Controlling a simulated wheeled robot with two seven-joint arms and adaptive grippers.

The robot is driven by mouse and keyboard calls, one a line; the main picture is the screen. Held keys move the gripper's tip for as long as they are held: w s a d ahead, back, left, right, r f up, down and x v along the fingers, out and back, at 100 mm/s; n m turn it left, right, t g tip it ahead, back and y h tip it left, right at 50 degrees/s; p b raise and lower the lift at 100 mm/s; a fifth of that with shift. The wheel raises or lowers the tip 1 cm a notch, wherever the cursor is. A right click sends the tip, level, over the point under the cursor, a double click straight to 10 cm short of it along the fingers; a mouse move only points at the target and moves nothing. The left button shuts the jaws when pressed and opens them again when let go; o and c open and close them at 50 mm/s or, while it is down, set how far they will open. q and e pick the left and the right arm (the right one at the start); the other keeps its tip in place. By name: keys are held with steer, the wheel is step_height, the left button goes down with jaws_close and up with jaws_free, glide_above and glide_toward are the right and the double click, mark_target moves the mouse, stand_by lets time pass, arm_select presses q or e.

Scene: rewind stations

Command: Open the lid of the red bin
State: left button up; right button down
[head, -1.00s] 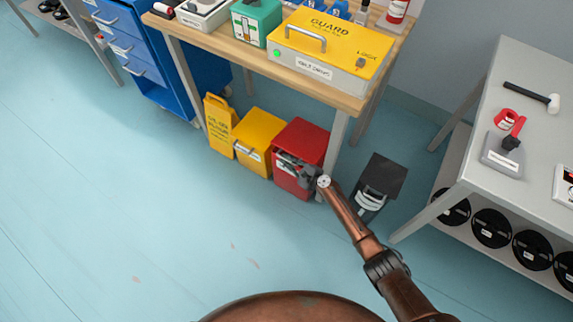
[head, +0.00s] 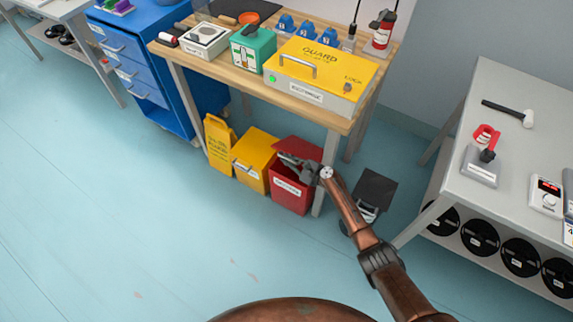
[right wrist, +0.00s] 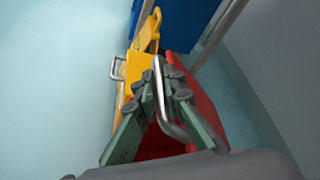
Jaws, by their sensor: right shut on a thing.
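The red bin (head: 290,194) stands on the floor under the front right of the workbench. Its red lid (head: 303,147) is tilted up, with a dark gap between lid and body. My right gripper (head: 285,159) is at the front of the lid. In the right wrist view, the right gripper (right wrist: 160,78) is shut on the silver bar handle (right wrist: 170,122), and the red lid (right wrist: 207,108) shows beside the fingers. The gripper partly hides the bin's opening. My left gripper is in neither view.
A yellow bin (head: 252,158) stands close on the left of the red bin, with a yellow floor sign (head: 218,146) beyond it. A table leg (head: 325,180) and a black bin (head: 374,190) are on the right. The floor in front is clear.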

steer(key=shift+w+d+r, duration=0.2)
steer(key=shift+d+r, duration=0.1)
steer(key=c, duration=2.2)
jaws_free()
steer(key=shift+o, duration=0.9)
steer(key=shift+a, duration=0.1)
steer(key=v, duration=1.2)
